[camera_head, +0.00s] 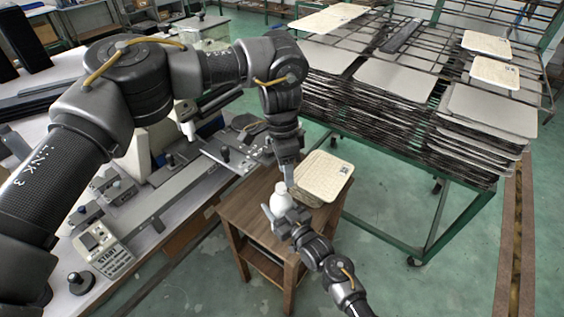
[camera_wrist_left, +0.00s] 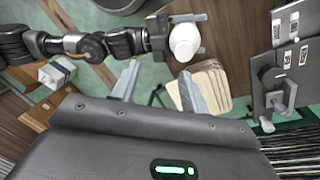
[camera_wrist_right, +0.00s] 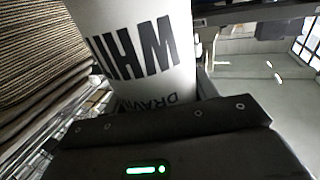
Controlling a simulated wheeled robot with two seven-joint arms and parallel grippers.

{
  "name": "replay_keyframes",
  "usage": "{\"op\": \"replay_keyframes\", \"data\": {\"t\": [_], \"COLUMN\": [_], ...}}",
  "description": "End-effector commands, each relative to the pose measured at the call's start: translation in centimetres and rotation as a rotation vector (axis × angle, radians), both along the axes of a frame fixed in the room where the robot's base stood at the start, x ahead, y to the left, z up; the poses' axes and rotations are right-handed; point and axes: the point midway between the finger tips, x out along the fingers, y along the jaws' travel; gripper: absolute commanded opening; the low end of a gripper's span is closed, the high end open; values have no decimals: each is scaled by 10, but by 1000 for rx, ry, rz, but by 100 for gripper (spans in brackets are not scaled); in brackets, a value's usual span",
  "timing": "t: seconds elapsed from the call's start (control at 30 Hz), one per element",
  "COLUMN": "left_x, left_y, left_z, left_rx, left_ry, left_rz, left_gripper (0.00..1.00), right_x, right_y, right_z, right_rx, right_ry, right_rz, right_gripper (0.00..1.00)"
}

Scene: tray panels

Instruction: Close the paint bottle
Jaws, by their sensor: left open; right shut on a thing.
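The white paint bottle (camera_head: 281,200) is held over the small wooden table by my right gripper (camera_head: 285,220). In the right wrist view the bottle (camera_wrist_right: 140,50) fills the space between the fingers, with black lettering on its side. In the left wrist view I see the bottle's rounded white top (camera_wrist_left: 184,42); I cannot tell whether a cap is on it. My left gripper (camera_head: 288,178) is just above and beside the bottle in the head view. In the left wrist view its two fingers (camera_wrist_left: 158,86) stand apart with nothing between them, and the bottle is beyond them.
A stack of cream panels (camera_head: 325,176) lies on the wooden table (camera_head: 243,205) close behind the bottle. A green rack of stacked trays (camera_head: 480,102) stands at the right. A workbench with a START control box (camera_head: 100,245) is at the left. Green floor (camera_head: 395,285) is open at front right.

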Motion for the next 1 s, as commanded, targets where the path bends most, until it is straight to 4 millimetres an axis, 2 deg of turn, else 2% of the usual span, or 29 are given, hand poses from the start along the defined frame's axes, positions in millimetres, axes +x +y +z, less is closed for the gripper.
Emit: {"op": "replay_keyframes", "data": {"t": [0.2, 0.4, 0.57, 0.87, 1.0], "left_x": [10, 20, 20, 20, 20], "left_y": [6, 11, 11, 11, 11], "left_z": [1, 0, 0, 0, -7], "left_rx": [95, 124, 128, 128, 128], "left_ry": [-89, -133, -132, -131, -128], "left_rz": [409, 646, 710, 713, 712], "left_gripper": [45, 45, 45, 45, 45], "right_x": [0, 0, 0, 0, 0], "right_y": [0, 0, 0, 0, 0], "right_z": [-1, -1, -1, -1, -1], "right_rx": [-1, -1, -1, 0, 0], "right_ry": [1, 1, 1, 1, 2], "right_rz": [0, 0, 0, 0, 0], "right_gripper": [0, 0, 0, 0, 0]}}
